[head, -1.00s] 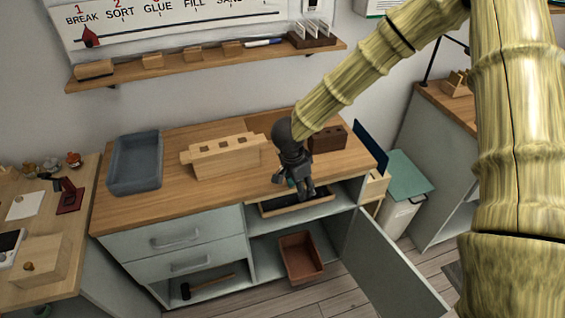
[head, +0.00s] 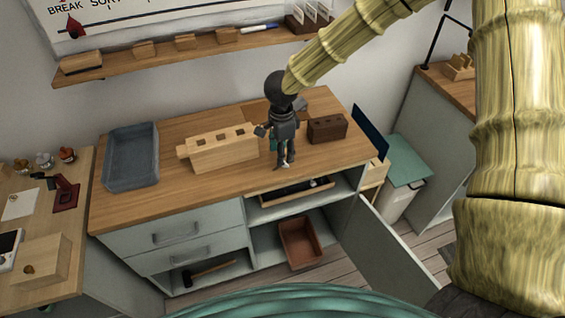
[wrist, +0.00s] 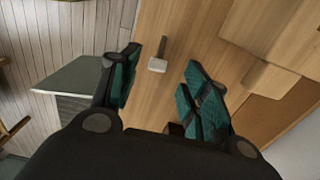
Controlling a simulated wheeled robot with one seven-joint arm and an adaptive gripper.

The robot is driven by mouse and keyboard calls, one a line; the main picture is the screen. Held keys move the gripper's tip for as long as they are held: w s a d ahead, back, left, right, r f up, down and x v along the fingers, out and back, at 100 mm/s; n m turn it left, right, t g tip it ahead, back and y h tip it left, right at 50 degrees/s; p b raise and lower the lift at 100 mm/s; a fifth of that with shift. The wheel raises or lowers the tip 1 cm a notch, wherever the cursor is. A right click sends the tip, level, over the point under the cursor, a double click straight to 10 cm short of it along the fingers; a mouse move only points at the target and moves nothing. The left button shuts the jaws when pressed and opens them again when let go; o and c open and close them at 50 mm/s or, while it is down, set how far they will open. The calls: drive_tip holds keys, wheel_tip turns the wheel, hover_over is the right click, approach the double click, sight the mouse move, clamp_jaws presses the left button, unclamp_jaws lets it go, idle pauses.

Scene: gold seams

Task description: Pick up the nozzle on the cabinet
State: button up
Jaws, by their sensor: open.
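The nozzle (wrist: 157,64) is a small pale piece with a wide end and a narrow stem. It lies on the wooden top of the cabinet (head: 240,182), near the front edge. In the head view only a small pale bit of the nozzle (head: 285,165) shows just below my gripper (head: 280,153). In the wrist view my gripper (wrist: 162,70) is open, its teal-padded fingers apart, with the nozzle seen between them. Nothing is held. I cannot tell how high the fingers are above the top.
A pale wooden block with holes (head: 224,149) stands left of my gripper, and a dark brown block (head: 327,129) to its right. A grey tray (head: 131,157) sits at the left. The cabinet door (head: 385,245) hangs open below. Bare top lies in front of the pale block.

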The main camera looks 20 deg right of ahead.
drive_tip(key=shift+d+f+p, duration=0.15)
drive_tip(key=shift+f+p, duration=0.7)
drive_tip(key=shift+f, duration=1.75)
drive_tip(key=c, duration=0.8)
